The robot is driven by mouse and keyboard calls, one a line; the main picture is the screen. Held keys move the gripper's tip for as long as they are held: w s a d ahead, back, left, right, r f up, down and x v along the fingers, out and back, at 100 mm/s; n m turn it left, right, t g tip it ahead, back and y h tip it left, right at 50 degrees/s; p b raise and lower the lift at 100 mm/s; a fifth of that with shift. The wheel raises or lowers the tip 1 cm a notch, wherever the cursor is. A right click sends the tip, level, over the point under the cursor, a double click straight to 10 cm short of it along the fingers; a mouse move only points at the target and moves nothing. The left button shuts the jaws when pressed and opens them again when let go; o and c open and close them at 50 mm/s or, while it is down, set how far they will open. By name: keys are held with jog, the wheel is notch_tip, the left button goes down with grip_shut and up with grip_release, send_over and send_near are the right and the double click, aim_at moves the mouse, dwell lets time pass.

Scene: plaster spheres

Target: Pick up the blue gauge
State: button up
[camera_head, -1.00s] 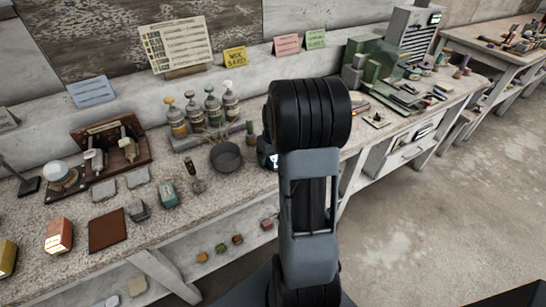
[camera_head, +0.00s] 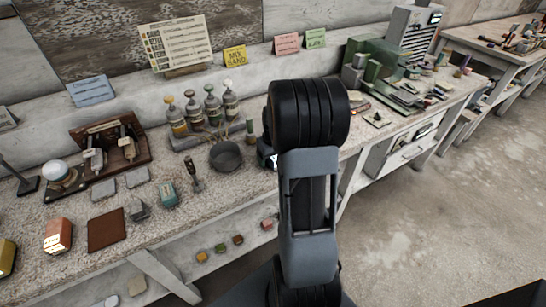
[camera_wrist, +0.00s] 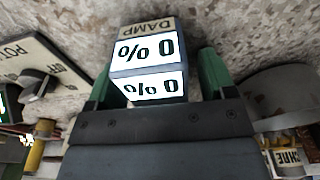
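The gauge (camera_wrist: 146,66) is a small box with pale bluish sides, a tan strip reading DAMP and lit white faces reading 0 %. In the wrist view it stands between the two dark green fingers of my gripper (camera_wrist: 160,82). The fingers are apart on either side of it, with a narrow gap showing on its right; contact on the left cannot be told. Only a small lit part of a dark box shows left of the arm.
In the wrist view a grey round bowl (camera_wrist: 290,92) is close on the right, and a panel with a black knob (camera_wrist: 36,85) is on the left.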

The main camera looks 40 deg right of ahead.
jog(key=c, duration=1.1)
jog(key=shift+r, duration=0.5)
jog(key=shift+c, duration=0.2)
notch_tip(320, 180, up, 2)
jog(key=shift+r+p, duration=0.2)
jog(key=shift+p, duration=0.1)
jog(key=s+r, duration=0.1)
jog(key=s+a+r, duration=0.1)
jog(key=r, duration=0.1)
jog(key=s+r, duration=0.2)
jog(key=shift+a+r, duration=0.15)
jog(key=shift+a, duration=0.15)
jog(key=s+a+r, duration=0.4)
jog(key=s+r, duration=0.1)
jog(key=s, duration=0.4)
jog(key=shift+b, duration=0.35)
jog(key=shift+f, duration=0.1)
jog(key=o, duration=0.6)
jog(key=c, duration=0.3)
jog(key=shift+d, duration=0.1)
jog(key=shift+c, duration=0.2)
